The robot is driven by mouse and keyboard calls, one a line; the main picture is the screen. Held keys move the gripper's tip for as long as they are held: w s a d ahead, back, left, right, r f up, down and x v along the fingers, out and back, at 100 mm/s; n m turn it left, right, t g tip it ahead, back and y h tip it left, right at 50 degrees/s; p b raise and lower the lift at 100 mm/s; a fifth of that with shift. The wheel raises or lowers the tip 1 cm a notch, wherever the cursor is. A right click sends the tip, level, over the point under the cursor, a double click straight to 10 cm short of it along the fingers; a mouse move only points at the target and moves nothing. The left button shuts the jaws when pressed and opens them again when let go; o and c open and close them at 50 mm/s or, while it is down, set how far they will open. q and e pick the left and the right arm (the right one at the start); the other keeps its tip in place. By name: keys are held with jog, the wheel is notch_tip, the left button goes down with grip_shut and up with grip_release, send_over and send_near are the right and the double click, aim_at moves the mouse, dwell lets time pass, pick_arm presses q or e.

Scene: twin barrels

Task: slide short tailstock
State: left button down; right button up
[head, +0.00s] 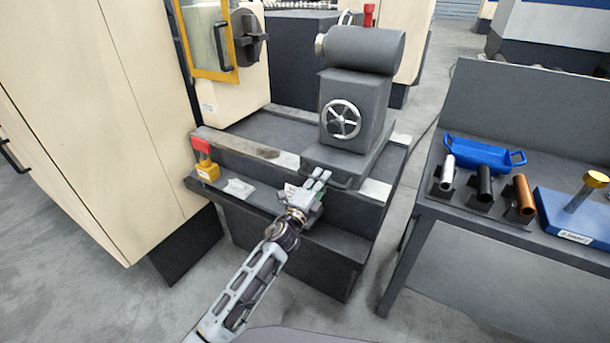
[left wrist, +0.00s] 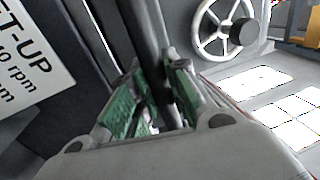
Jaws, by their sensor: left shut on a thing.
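The short tailstock (head: 345,100) is a dark grey block with a thick horizontal barrel on top, standing on the lathe bed (head: 277,158). Its spoked handwheel (head: 341,119) faces me and also shows in the left wrist view (left wrist: 210,42). My left gripper (head: 322,178) is at the front edge of the tailstock base. In the left wrist view, its green-padded fingers (left wrist: 160,88) are shut on a dark bar (left wrist: 150,35) at the tailstock's front. The fingers partly hide the bar. My right gripper is in neither view.
At right, a bench (head: 470,218) carries a blue tray (head: 484,154) and several cylinders in holders. Bare bed rail shows left of the tailstock.

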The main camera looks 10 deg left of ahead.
pick_arm(q)
jog(key=shift+s+d+f, duration=0.1)
jog(key=shift+s+d, duration=0.15)
jog(key=shift+d, duration=0.4)
jog(key=shift+s+d, duration=0.1)
jog(key=shift+d, duration=0.35)
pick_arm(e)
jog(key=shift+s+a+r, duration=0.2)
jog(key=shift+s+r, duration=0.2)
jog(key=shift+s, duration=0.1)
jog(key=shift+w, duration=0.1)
pick_arm(q)
jog(key=c, duration=1.4)
grip_release()
jog(key=shift+s+d, duration=0.1)
jog(key=shift+o, duration=0.2)
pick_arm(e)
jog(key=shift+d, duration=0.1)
pick_arm(q)
jog(key=shift+a, duration=0.2)
